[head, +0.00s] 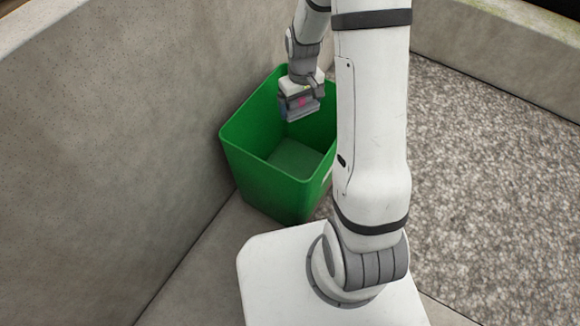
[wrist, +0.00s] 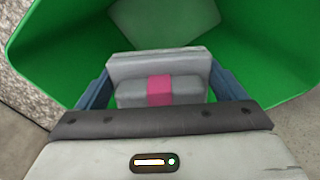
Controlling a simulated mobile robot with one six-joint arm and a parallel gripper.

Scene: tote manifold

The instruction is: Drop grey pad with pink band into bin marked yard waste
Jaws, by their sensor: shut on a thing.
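The grey pad with a pink band (wrist: 187,89) is held between the two fingers of my gripper (wrist: 160,92) in the wrist view. In the head view the pad (head: 290,103) hangs with my gripper (head: 299,106) over the open mouth of a green bin (head: 265,184). The gripper is shut on the pad. The green bin also fills the far part of the wrist view (wrist: 62,45). Its inside looks empty where I can see it. A small bit of a pale label shows at the bin's right side, mostly hidden by my arm, and I cannot read it.
A tall concrete wall (head: 100,130) stands close on the left of the bin. A low wall (head: 500,55) runs along the back right. Speckled gravel ground (head: 480,190) lies open to the right. My arm hides part of the bin's right side.

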